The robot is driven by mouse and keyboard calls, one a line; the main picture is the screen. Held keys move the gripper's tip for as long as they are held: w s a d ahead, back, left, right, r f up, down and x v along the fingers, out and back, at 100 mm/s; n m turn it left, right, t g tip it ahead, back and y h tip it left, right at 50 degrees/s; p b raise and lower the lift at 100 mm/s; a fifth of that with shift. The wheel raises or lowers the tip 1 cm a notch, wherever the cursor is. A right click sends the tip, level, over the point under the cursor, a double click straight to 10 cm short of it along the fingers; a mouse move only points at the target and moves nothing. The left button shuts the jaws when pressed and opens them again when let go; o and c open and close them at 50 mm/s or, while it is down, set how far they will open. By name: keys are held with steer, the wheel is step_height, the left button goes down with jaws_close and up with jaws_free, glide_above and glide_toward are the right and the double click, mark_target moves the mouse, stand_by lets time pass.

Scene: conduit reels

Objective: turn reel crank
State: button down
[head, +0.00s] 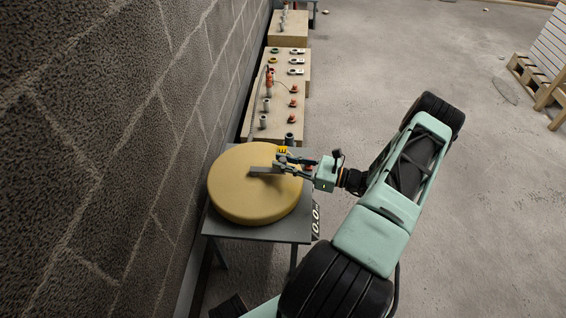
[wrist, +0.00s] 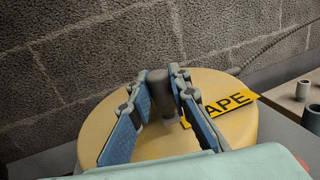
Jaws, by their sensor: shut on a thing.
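The yellow round reel (head: 228,190) lies flat on a grey table (head: 290,229). A grey crank arm (head: 262,170) lies across its top near the middle. My gripper (head: 281,165) reaches in from the right, over the reel's top. In the wrist view the reel (wrist: 95,133) fills the middle, and the dark grey crank knob (wrist: 160,92) stands upright between the fingertips of my gripper (wrist: 160,100). The fingers are shut on the knob from both sides. Parts of the crank arm and reel are hidden behind my gripper.
A block wall (head: 120,130) runs close along the left. A yellow label (wrist: 232,105) reading partly "APE" is beside the gripper. A small display (head: 316,220) reads 0.0 at the table's right edge. Wooden benches (head: 262,92) with fittings stand behind; open floor lies right.

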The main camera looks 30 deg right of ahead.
steer(key=shift+w+d, duration=0.1)
steer(key=shift+w, duration=0.05)
steer(key=c, duration=1.8)
jaws_free()
steer(key=shift+o, duration=0.2)
steer(key=v, duration=1.2)
